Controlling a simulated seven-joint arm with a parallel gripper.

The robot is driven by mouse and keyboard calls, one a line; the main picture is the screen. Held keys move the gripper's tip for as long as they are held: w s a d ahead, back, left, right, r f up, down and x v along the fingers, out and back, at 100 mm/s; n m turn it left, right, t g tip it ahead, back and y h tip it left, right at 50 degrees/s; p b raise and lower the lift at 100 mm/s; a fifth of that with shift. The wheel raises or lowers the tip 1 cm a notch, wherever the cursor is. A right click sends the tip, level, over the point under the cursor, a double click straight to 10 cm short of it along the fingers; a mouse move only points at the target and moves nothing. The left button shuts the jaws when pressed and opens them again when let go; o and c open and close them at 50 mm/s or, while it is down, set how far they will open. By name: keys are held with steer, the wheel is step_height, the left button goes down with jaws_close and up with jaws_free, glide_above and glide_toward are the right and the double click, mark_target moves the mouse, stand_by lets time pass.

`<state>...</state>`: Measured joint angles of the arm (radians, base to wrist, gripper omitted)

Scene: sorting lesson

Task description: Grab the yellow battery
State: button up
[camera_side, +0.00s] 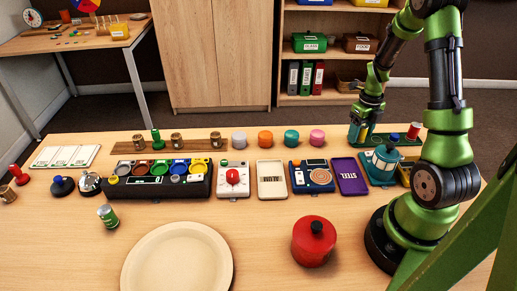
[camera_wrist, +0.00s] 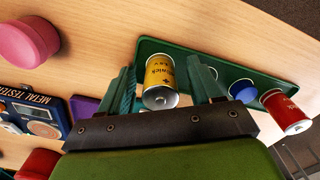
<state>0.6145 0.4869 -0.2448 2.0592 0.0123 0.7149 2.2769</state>
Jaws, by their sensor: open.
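The yellow battery (camera_wrist: 160,78) stands on a long green tray (camera_wrist: 225,72) in the wrist view. My gripper (camera_wrist: 166,85) is open, with one finger on each side of the battery; small gaps seem to show between fingers and battery. In the side view my gripper (camera_side: 361,132) is low over the left end of the green tray (camera_side: 379,136), at the back right of the table.
On the same tray stand a blue round piece (camera_wrist: 243,91) and a red can (camera_wrist: 286,112), to the right of the battery. A pink round piece (camera_side: 317,137) is left of the tray. A teal device (camera_side: 381,163) stands in front of it.

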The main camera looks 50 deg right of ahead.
steer(key=shift+c, duration=0.4)
jaws_close()
